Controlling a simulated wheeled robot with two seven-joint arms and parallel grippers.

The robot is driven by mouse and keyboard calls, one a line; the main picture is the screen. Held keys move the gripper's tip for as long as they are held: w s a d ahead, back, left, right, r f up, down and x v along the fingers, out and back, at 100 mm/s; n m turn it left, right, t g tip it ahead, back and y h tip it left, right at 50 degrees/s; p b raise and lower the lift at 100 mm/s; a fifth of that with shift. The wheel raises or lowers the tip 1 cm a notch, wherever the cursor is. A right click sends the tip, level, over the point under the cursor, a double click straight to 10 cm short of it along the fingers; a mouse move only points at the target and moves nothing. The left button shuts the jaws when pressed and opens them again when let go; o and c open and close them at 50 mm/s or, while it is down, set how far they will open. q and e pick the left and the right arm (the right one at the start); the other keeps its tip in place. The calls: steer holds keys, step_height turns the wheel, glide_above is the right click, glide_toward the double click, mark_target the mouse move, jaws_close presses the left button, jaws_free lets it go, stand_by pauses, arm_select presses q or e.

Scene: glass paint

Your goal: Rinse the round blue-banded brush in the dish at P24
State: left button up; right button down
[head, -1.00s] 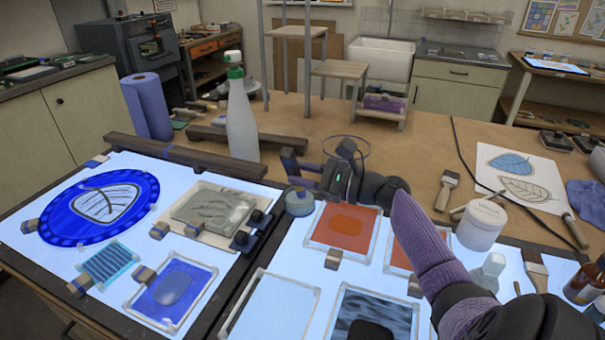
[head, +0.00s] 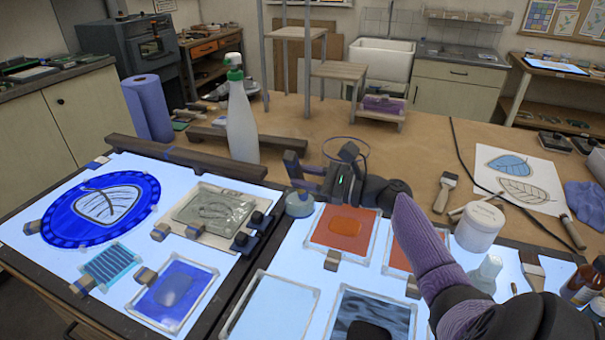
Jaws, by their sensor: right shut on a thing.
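My right gripper (head: 318,171) is in the middle of the head view, low over the back edge of the light table. It is shut on a thin thing, mostly hidden between its dark fingers. I take this for the brush, but its blue band and bristles cannot be made out. A clear round dish (head: 363,143) with a thin dark blue rim shows just behind the gripper, partly covered by it. I cannot tell whether the brush touches the dish. My left gripper is not in view.
A round pale blue-green pot (head: 299,204) stands just below the gripper. A white spray bottle (head: 241,120) stands behind left. Framed glass pieces cover the light table. A white jar (head: 479,229) and a flat brush (head: 445,192) are to the right.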

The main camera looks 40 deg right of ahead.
steer(key=shift+w+a, duration=0.3)
steer(key=shift+w, duration=0.3)
steer(key=shift+s+d+p, duration=0.3)
steer(key=shift+s+p, duration=0.05)
steer(key=shift+s, duration=0.3)
steer(key=shift+w+a, duration=0.3)
steer(key=shift+w, duration=0.35)
steer(key=shift+s+d, duration=0.3)
steer(key=shift+s, duration=0.3)
steer(key=shift+w+a, duration=0.3)
steer(key=shift+w, duration=0.3)
steer(key=shift+s+d+p, duration=0.15)
steer(key=shift+s+p, duration=0.2)
steer(key=shift+p, duration=0.05)
